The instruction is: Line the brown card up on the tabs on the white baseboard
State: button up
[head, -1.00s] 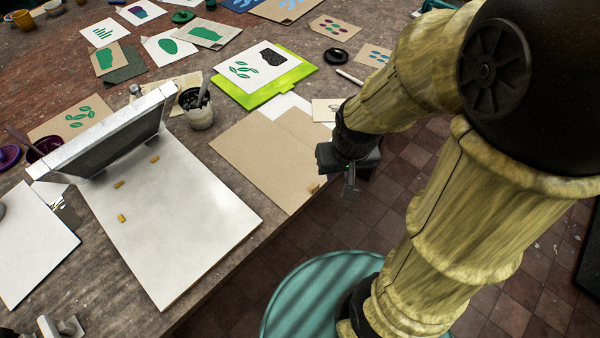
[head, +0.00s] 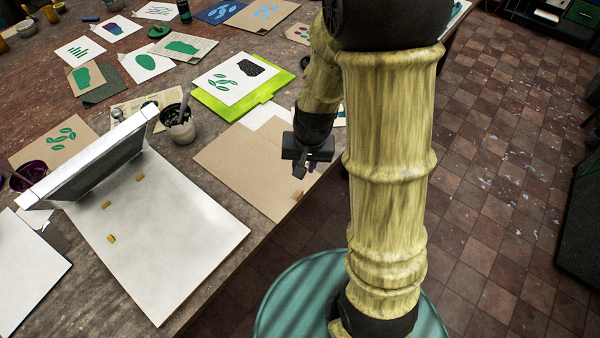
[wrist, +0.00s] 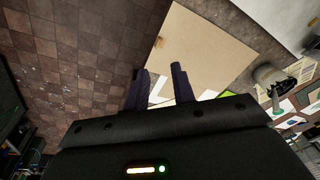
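The brown card (head: 240,165) lies flat on the table near its front edge, right of the white baseboard. It also shows in the wrist view (wrist: 205,45), with a small orange-brown mark near one corner. The white baseboard (head: 175,235) lies flat and bare except for three small yellow-brown tabs (head: 111,239). The hinged screen (head: 90,172) is tilted up along its back edge. My gripper (head: 300,172) is over the card's right part in the head view. In the wrist view its two fingers (wrist: 160,84) are apart with nothing between them.
Pale sheets (head: 268,122) lie at the card's back edge, near a lime-green folder (head: 212,105) with a print. A cup of dark paint (head: 178,125) stands behind the screen and board. A teal round top (head: 290,290) stands beside the table. Prints cover the far table.

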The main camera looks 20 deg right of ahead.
jog(key=w+f+m+p, duration=0.4)
jog(key=w+f, duration=0.2)
jog(key=f, duration=0.1)
jog(key=m+g+p, duration=0.2)
jog(key=m+p, duration=0.1)
send_over(300, 193)
jog(key=shift+h, duration=0.3)
notch_tip(300, 193, down, 9)
jog(key=shift+f, duration=0.15)
jog(key=shift+f+m, duration=0.3)
jog(key=shift+f, duration=0.05)
notch_tip(300, 193, down, 8)
jog(key=b, duration=0.5)
jog(key=shift+b, duration=0.4)
jog(key=shift+r, duration=0.1)
grip_shut()
